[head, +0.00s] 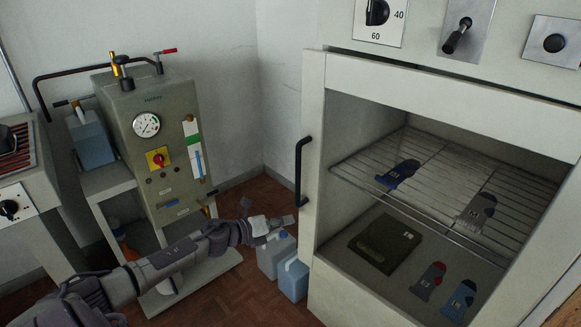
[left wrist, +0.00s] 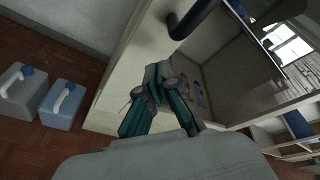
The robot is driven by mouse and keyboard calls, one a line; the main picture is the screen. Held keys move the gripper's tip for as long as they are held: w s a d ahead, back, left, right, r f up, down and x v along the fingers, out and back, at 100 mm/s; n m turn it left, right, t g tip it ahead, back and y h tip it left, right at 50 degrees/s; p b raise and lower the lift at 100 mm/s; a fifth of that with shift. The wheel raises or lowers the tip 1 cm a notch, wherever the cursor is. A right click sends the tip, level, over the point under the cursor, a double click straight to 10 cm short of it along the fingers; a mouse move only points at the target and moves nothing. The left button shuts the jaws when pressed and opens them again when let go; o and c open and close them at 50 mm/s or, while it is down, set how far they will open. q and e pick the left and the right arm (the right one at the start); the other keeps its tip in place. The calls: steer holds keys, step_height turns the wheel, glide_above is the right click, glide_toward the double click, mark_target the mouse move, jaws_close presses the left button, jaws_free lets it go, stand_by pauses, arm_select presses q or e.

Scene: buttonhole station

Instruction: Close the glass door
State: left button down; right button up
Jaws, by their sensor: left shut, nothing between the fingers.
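The glass door (head: 313,150) shows as a pale frame with a black upright handle (head: 302,172) on its left side. Its pane is hard to make out in the head view. In the left wrist view the handle (left wrist: 190,20) is at the top, with a dark, glassy pane right of the frame. I cannot tell exactly how far the door stands open. My left gripper (head: 280,223) is shut and empty, below and left of the handle, near the frame. Its fingers (left wrist: 158,85) show in the left wrist view before the pale frame. My right gripper is out of view.
Inside the cabinet is a wire shelf (head: 440,165) with dark tagged items; more lie on its floor beside a dark plate (head: 385,243). Jugs (head: 292,277) stand on the brick-coloured floor beneath my gripper. A grey gauge machine (head: 155,150) on a stand is left.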

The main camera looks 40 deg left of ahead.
arm_select(q)
steer(key=s+d+r+m+y+p, duration=0.2)
steer(key=s+r+p, duration=0.1)
steer(key=s, duration=0.1)
steer(key=m+t+y+p, duration=0.4)
steer(key=y+p, duration=0.1)
steer(key=p, duration=0.1)
glide_toward(297, 178)
steer(key=w, duration=0.2)
steer(key=w+p, duration=0.1)
steer(key=w, duration=0.4)
steer(key=shift+w+a+r, duration=0.1)
steer(key=shift+w+a, duration=0.1)
steer(key=shift+a, duration=0.1)
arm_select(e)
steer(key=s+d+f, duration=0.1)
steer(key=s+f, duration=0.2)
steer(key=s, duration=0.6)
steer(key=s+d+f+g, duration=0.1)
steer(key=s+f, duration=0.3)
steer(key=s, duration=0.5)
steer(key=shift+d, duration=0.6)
